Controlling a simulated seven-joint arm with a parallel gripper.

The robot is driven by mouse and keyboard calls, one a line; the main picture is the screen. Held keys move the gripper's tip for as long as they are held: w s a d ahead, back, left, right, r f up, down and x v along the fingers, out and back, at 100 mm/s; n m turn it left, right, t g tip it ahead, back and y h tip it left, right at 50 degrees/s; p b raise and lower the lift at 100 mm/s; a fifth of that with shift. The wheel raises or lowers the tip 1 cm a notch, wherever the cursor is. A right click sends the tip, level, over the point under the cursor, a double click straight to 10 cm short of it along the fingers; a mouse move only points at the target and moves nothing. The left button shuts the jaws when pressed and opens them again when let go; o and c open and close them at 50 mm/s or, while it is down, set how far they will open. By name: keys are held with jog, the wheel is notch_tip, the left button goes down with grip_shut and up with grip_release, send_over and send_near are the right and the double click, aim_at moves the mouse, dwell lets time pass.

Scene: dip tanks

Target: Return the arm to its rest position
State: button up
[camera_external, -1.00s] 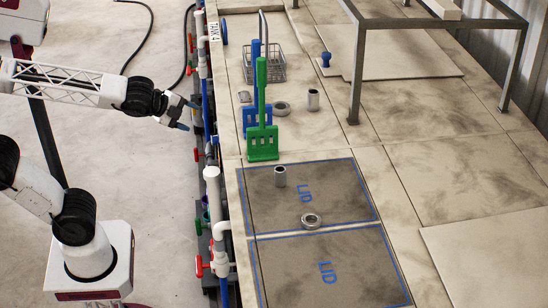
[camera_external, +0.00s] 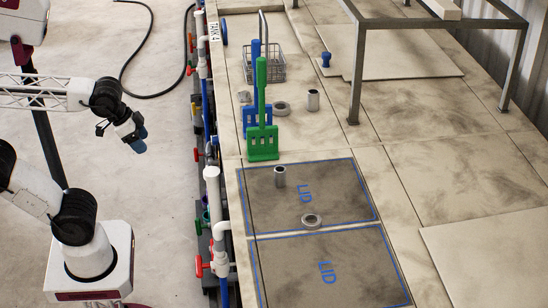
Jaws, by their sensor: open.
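My gripper (camera_external: 138,146) hangs over the bare floor at the left, clear of the tank bench and apart from every object. It is small in the picture; its blue-tipped fingers point down and it holds nothing that I can see. My white lattice arm link runs in from the left edge to the black wrist.
Pipes with valves (camera_external: 213,190) line the bench's near edge. On the bench stand a green paddle (camera_external: 263,140), a blue paddle (camera_external: 250,118), a wire basket (camera_external: 268,65), metal cylinders (camera_external: 313,100), rings (camera_external: 311,220) and lids (camera_external: 320,265). A metal frame (camera_external: 355,70) stands behind.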

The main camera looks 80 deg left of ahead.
notch_tip(320, 180, down, 8)
jog(key=w+g, duration=0.1)
jog(key=g, duration=0.1)
jog(key=shift+d+g, duration=0.15)
jog(key=shift+g, duration=0.15)
